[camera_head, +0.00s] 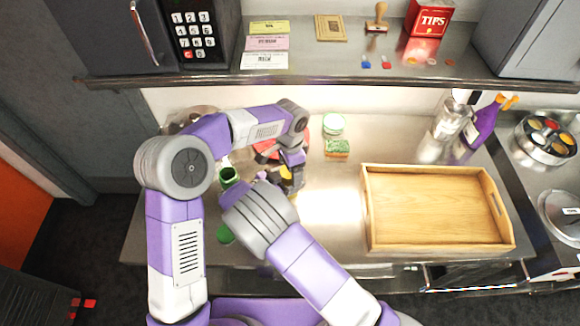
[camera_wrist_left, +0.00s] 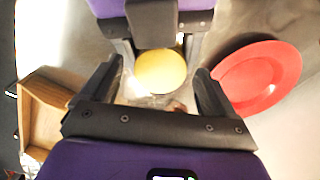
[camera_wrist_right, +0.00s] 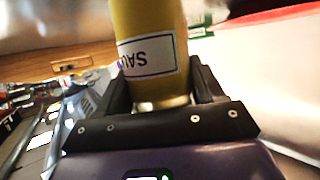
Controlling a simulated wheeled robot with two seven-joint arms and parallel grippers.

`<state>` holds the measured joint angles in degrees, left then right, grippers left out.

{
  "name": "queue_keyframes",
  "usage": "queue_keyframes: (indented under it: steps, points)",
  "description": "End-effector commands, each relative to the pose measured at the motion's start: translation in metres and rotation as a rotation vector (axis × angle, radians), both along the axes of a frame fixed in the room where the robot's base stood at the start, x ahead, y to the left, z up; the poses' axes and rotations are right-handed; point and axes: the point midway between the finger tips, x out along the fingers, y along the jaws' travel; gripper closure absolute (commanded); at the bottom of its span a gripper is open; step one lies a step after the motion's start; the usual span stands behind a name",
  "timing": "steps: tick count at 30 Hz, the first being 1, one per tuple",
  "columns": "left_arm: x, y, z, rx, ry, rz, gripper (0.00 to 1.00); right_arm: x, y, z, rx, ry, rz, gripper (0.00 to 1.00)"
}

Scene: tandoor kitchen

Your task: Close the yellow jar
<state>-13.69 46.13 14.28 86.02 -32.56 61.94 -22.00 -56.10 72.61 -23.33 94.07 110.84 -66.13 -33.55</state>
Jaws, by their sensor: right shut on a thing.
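The yellow jar (camera_wrist_right: 150,40) has a white label reading "SAU" and stands between the fingers of my right gripper (camera_wrist_right: 160,95), which is shut on it. In the head view only a bit of yellow (camera_head: 287,172) shows between the grippers. In the left wrist view a round yellow top (camera_wrist_left: 160,72) lies between the fingertips of my left gripper (camera_wrist_left: 158,68). The left fingers are apart, with a gap on both sides of the yellow disc. My left gripper (camera_head: 290,170) is above the jar. I cannot tell whether the disc is a lid or the jar's contents.
A red plate (camera_wrist_left: 258,75) lies beside the jar. A green open jar (camera_head: 228,176) stands to the left. A wooden tray (camera_head: 370,215) fills the counter's right. A shelf (camera_head: 330,82) overhangs the back.

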Motion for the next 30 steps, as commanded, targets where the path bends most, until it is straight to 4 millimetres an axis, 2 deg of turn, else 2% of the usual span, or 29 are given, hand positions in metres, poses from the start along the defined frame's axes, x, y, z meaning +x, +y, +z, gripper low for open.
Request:
queue_keyframes:
  steps: [8, 11, 14, 24, 30]
  points:
    - [0.0, 0.0, 0.0, 0.0, 0.0, 0.002, 0.11, 0.0, 0.0, 0.0, -0.001, -0.001, 0.0, 1.0]
    - [0.001, 0.0, 0.006, 0.0, -0.002, 0.002, 0.11, 0.0, 0.0, 0.0, -0.001, -0.001, 0.0, 1.0]
    - [0.001, 0.0, 0.02, -0.001, -0.004, 0.003, 0.11, 0.0, 0.0, 0.0, -0.001, -0.001, 0.0, 1.0]
    - [0.001, 0.0, 0.091, -0.002, -0.004, 0.001, 0.11, 0.0, 0.0, 0.0, -0.001, -0.001, 0.0, 1.0]
    - [0.0, 0.0, 0.115, 0.0, -0.001, 0.002, 0.11, 0.0, 0.0, 0.0, -0.001, -0.001, 0.0, 1.0]
